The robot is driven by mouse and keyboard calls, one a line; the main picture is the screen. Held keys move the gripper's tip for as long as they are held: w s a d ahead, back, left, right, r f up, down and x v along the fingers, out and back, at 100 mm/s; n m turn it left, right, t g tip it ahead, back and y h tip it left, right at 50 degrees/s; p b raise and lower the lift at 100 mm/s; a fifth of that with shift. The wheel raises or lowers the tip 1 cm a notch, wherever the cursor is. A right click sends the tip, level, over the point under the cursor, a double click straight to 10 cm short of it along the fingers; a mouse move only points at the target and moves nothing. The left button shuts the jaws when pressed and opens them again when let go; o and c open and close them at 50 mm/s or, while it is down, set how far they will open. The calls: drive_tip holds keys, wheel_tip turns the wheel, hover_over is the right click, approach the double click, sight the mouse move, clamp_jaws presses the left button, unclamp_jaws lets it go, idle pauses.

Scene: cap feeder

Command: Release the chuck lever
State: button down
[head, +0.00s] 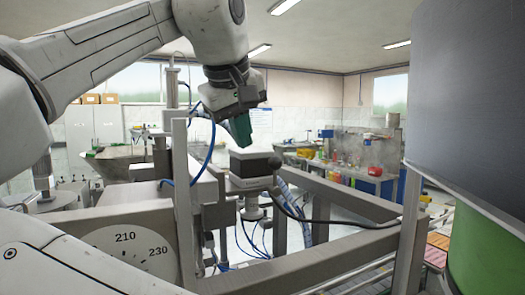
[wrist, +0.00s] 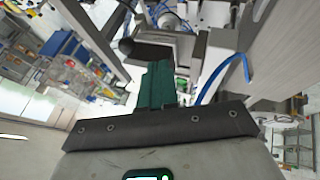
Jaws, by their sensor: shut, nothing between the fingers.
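A black ball knob (head: 275,162) sits at the right edge of a block-shaped unit (head: 249,183) with a dark top, mounted on the metal frame; it looks like the end of the chuck lever. In the wrist view the knob (wrist: 127,46) stands at the left end of a dark bar. My gripper (head: 243,142) has green fingers and is shut and empty. It hangs tilted just above the unit in the head view, apart from the knob. In the wrist view the fingertips (wrist: 158,64) overlap the dark bar; I cannot tell whether they touch it.
Metal frame beams (head: 345,195) run around the unit. A post (head: 184,200) stands close on its left. Blue hoses (wrist: 225,72) and a black cable (head: 330,220) loop near it. A large dark cylinder (head: 468,80) blocks the right side.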

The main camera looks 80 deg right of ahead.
sight(275, 176)
drive_tip(key=d+f, duration=0.1)
drive_tip(key=s+d+f+p, duration=0.1)
drive_tip(key=d, duration=0.1)
drive_tip(key=d+f, duration=0.1)
drive_tip(key=f, duration=0.1)
drive_tip(key=shift+s+d+p, duration=0.35)
drive_tip(key=shift+p, duration=0.05)
drive_tip(key=shift+s+d+f, duration=0.3)
drive_tip(key=shift+s+d, duration=0.05)
drive_tip(key=shift+d, duration=0.15)
